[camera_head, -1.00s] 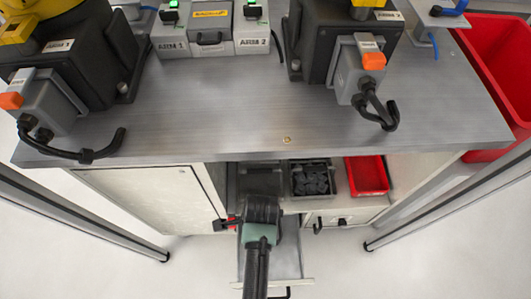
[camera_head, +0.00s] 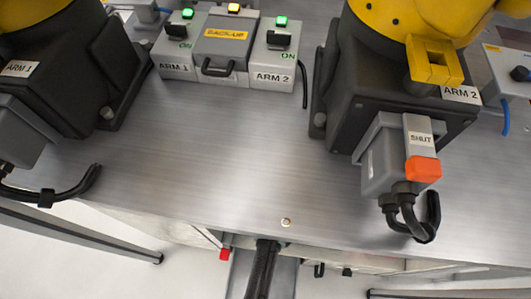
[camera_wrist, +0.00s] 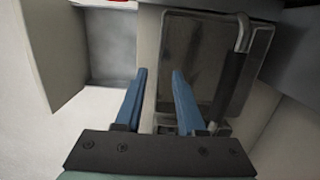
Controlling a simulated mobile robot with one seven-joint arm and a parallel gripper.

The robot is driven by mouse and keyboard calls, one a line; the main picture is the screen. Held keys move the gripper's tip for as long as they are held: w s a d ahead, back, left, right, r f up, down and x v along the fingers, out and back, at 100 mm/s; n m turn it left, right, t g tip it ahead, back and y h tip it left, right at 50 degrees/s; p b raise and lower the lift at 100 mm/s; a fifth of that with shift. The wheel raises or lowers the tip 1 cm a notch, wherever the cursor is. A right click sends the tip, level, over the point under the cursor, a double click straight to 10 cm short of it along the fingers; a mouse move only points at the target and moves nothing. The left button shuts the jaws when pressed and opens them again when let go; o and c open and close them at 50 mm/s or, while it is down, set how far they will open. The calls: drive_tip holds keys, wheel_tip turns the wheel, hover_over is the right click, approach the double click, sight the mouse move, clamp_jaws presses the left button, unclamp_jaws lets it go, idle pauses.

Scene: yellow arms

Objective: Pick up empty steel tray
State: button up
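In the wrist view, my gripper (camera_wrist: 160,72) is open, its two blue fingers apart with nothing between them. Just beyond the fingertips is a dark grey, rounded rectangular tray-like thing (camera_wrist: 190,50) with a lighter rim; it appears to be the empty steel tray. A black bar handle with grey ends (camera_wrist: 228,88) lies across its right side; I cannot tell what the handle belongs to. No contact between fingers and tray shows. In the head view the worktop hides the tray and my fingers; only my dark arm shows at the bottom centre.
The steel worktop (camera_head: 200,170) overhangs the shelf area. An open grey drawer (camera_head: 285,278) shows below its front edge. A grey recess (camera_wrist: 112,45) lies left of the fingers.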

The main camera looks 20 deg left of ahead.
drive_tip(key=f, duration=0.1)
drive_tip(key=f+b, duration=0.1)
drive_tip(key=f, duration=0.2)
drive_tip(key=shift+s+a+f+b, duration=0.1)
drive_tip(key=shift+s+a+b, duration=0.15)
drive_tip(key=shift+b, duration=0.1)
clamp_jaws()
idle(1.0)
